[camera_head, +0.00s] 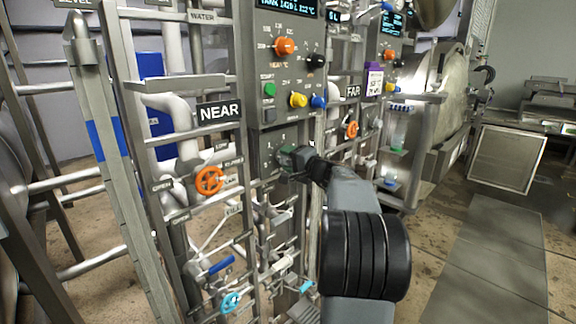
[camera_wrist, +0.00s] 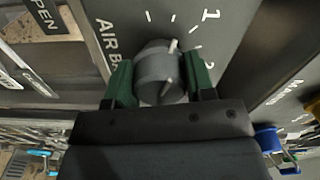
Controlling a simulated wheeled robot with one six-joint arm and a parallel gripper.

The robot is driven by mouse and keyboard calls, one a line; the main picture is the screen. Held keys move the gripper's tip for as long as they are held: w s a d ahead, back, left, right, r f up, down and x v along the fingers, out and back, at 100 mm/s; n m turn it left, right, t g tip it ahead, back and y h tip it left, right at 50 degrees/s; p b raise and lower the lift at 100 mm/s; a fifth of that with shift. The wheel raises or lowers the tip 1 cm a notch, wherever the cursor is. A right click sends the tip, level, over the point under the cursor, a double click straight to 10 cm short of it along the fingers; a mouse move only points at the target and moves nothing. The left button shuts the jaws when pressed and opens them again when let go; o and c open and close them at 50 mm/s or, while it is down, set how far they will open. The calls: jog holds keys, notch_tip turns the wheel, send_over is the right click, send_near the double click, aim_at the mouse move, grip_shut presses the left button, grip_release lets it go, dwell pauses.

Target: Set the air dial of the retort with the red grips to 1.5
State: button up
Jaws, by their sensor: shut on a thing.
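The air dial (camera_wrist: 158,64) is a grey round knob on a dark panel lettered "AIR BA", the rest of the label being covered. My gripper (camera_wrist: 160,76) is shut on it, one green-lined finger on each side. In the head view my gripper (camera_head: 288,156) is at the lower panel (camera_head: 266,142) beside the NEAR sign, covering most of the dial. I cannot make out red grips on any retort.
Above is a panel with an orange knob (camera_head: 284,47), a green button (camera_head: 269,90) and a yellow knob (camera_head: 298,100). An orange handwheel (camera_head: 209,181) and the NEAR sign (camera_head: 220,111) are left of my gripper. Pipes and rails crowd below. Free floor lies right.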

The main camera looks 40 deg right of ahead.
jog(key=m, duration=0.5)
jog(key=shift+m, duration=0.3)
jog(key=m+p, duration=0.1)
jog(key=m, duration=0.4)
jog(key=shift+m, duration=0.3)
jog(key=o, duration=0.9)
jog(key=shift+s, duration=0.1)
jog(key=s, duration=0.4)
jog(key=s+d+b, duration=0.1)
jog(key=s, duration=0.4)
jog(key=s+d, duration=0.1)
jog(key=s, duration=0.3)
jog(key=shift+s+d, duration=0.2)
jog(key=shift+d, duration=0.05)
